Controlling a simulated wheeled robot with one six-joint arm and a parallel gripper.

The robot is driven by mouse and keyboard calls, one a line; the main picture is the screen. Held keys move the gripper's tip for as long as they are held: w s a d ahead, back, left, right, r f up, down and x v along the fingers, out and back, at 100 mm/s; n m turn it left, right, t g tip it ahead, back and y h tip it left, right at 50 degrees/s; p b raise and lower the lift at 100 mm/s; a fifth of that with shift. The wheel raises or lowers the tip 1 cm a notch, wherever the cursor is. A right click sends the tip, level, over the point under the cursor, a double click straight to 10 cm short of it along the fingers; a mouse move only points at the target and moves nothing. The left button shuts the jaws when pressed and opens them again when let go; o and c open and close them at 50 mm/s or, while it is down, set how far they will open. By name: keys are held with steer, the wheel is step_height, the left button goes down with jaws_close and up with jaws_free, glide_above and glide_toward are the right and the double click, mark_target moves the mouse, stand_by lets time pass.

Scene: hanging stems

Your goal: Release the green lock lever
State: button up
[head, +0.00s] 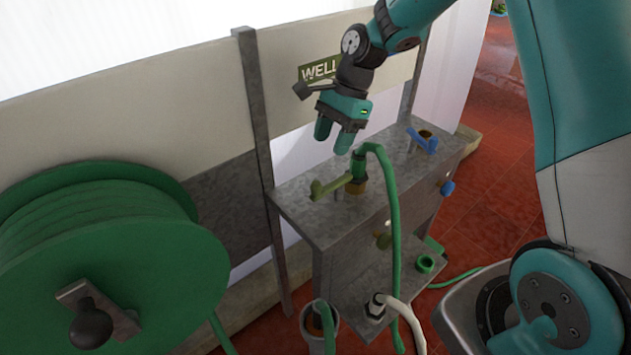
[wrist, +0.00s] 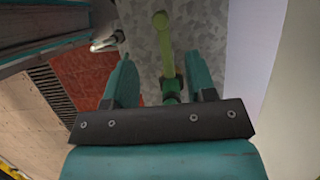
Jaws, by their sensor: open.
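The green lock lever (head: 328,187) is an olive-green handle on top of the grey stand, beside a brass fitting (head: 356,187). A green hose (head: 394,220) rises from a green coupling (head: 357,168) at that fitting and arches down over the front. My gripper (head: 335,138) is open and empty, above and behind the lever, apart from it. In the wrist view the lever (wrist: 164,42) runs lengthwise in the gap between the two teal fingers of my gripper (wrist: 160,62), with green coupling parts below it.
A blue lever (head: 422,140) stands on the stand's right end, with a blue knob (head: 447,188) on the front. A large green hose reel (head: 110,255) fills the left. A "WELL" sign (head: 318,69) is behind my gripper.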

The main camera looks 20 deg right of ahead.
mark_target(316, 183)
steer(key=p+x, duration=0.1)
steer(key=x, duration=1)
steer(key=shift+a, duration=0.1)
jaws_close()
